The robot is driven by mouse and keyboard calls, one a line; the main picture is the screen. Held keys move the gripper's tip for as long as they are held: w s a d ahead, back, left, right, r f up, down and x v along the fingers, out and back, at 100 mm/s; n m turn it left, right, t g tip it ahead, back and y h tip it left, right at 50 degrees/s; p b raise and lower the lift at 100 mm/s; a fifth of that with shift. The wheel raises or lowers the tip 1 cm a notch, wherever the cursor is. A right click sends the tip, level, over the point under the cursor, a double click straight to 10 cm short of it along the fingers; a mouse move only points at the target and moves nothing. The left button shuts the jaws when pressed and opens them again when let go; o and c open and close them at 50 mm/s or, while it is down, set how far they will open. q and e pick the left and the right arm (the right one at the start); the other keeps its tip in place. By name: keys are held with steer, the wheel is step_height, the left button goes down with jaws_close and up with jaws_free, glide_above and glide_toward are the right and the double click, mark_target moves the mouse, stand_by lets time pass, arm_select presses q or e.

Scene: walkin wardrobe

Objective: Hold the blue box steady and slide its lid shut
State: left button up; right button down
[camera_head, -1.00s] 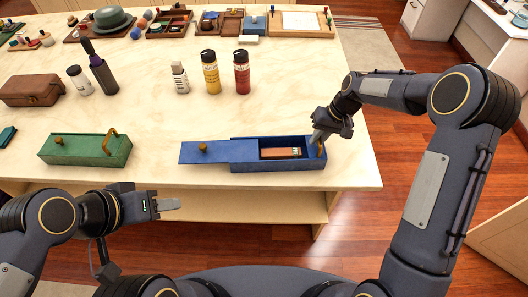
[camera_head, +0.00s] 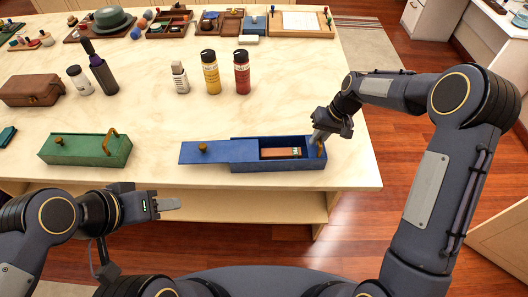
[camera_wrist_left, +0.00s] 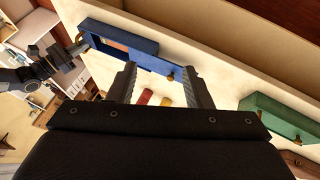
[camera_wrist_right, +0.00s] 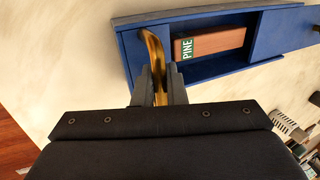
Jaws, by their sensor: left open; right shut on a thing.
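The blue box (camera_head: 236,166) stands near the front edge of the table. Its lid (camera_head: 205,152), with a brass knob (camera_head: 203,147), is slid out to the left, so the right part of the box is open. A brown block (camera_head: 281,153) lies inside; in the right wrist view the block (camera_wrist_right: 215,42) is labelled PINE. My right gripper (camera_head: 320,135) is shut on the brass handle (camera_wrist_right: 153,58) at the box's right end. My left gripper (camera_head: 168,204) is open and empty in front of the table edge, left of and nearer than the lid.
A green box (camera_head: 85,151) with a brass knob and handle stands left of the blue box. Bottles (camera_head: 210,72) and a brown case (camera_head: 32,90) stand behind. Trays fill the table's back. The table is clear between the two boxes.

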arm_select(q)
steer(key=g+y, duration=0.4)
steer(key=g, duration=0.2)
glide_above(202, 146)
steer(key=shift+m, duration=0.4)
step_height(202, 146, down, 8)
steer(key=shift+f, duration=0.2)
steer(key=shift+w+f, duration=0.15)
steer(key=shift+f, duration=0.1)
step_height(202, 146, down, 9)
steer(key=shift+f, duration=0.4)
